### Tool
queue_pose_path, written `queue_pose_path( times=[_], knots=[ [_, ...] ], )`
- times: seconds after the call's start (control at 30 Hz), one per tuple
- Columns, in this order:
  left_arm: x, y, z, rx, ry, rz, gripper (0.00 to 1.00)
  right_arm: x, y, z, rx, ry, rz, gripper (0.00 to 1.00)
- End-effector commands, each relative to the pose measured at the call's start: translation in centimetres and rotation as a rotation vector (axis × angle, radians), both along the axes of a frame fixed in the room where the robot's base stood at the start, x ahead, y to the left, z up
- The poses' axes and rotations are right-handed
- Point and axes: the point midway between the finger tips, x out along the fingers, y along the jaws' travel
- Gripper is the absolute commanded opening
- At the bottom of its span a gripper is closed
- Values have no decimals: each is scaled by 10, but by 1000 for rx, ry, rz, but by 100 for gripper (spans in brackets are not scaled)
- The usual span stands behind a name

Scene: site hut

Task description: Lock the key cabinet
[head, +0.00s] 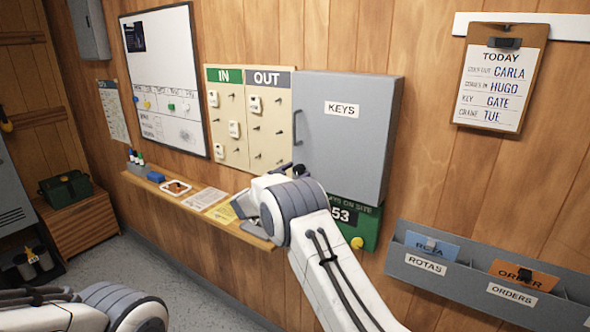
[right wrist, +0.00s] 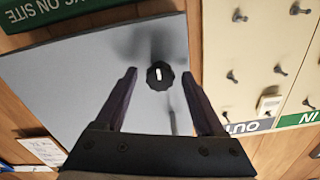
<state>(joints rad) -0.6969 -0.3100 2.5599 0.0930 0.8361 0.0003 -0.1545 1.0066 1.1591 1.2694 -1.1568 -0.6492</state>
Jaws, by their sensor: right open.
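The grey key cabinet (head: 360,140) with its KEYS label hangs on the wood wall, its door shut. A dark pull handle (head: 295,127) is on the door's left edge. My right gripper (head: 258,190) is at the door's lower left. Its open fingers (right wrist: 159,74) frame the knob with gaps on both sides; I cannot tell whether they reach around it. My left gripper is out of view.
An IN/OUT key board (head: 270,150) hangs just left of the cabinet. A green counter sign (head: 365,228) is below it. A narrow ledge (head: 175,205) with markers and papers runs under the whiteboard (head: 175,90). A grey document rack (head: 470,285) is at lower right.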

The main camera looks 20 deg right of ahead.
Motion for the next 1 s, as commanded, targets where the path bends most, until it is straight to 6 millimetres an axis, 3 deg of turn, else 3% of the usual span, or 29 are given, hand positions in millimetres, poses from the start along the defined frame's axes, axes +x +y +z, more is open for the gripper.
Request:
queue_pose_path(
  times=[0.27,0.37,0.47,0.77,1.0],
  knots=[
    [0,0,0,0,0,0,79,1,-2,0,-1,1,1,71],
    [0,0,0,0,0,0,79,1,-1,0,0,0,1,40],
    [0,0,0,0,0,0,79,1,-1,0,0,0,1,2],
    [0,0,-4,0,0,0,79,1,-1,-1,13,-17,1,0],
    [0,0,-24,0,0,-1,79,1,-1,-4,81,-108,0,0]
  ],
)
